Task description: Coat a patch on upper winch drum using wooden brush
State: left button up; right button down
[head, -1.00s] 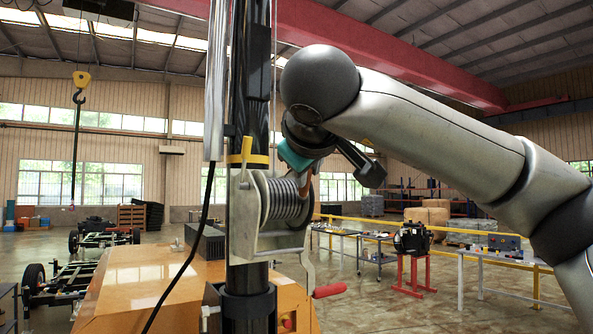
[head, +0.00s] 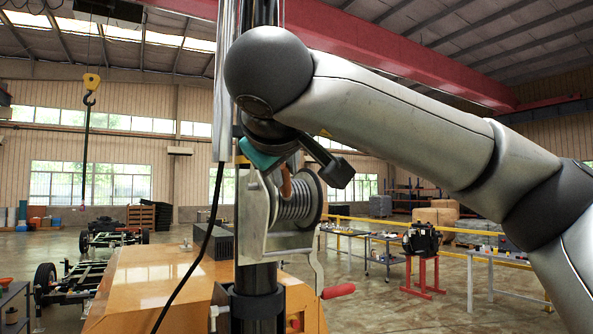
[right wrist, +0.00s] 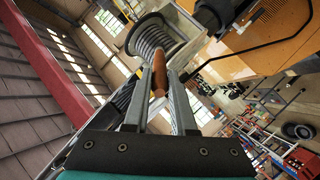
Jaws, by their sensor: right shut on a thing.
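The upper winch drum (head: 300,202) is a grey, grooved spool in a metal bracket (head: 252,215) on the dark mast. In the right wrist view the drum (right wrist: 152,38) lies just beyond the fingertips. My right gripper (right wrist: 158,85) is shut on the wooden brush (right wrist: 158,76), whose brown handle shows between the fingers. In the head view the brush (head: 286,182) hangs at the drum's upper left part, below my teal gripper body. Its bristles are hard to make out, so I cannot tell whether they touch the drum. My left gripper is not in view.
A red-handled crank (head: 338,291) sticks out low on the winch's right. A black cable (head: 208,240) hangs left of the mast. The orange machine body (head: 150,285) stands below. Worktables (head: 500,260) and a yellow rail stand farther back on the right.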

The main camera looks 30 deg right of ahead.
jog(key=shift+s+a, duration=0.1)
jog(key=shift+a, duration=0.8)
jog(key=shift+s, duration=0.1)
jog(key=s+b, duration=0.1)
jog(key=s, duration=0.3)
jog(key=shift+d, duration=0.2)
jog(key=shift+s+b, duration=0.35)
jog(key=shift+s, duration=0.6)
jog(key=shift+s+d, duration=0.1)
jog(key=s, duration=0.2)
jog(key=shift+s+d+b, duration=0.1)
jog(key=shift+s+b, duration=0.25)
jog(key=shift+s, duration=0.05)
jog(key=shift+w, duration=0.15)
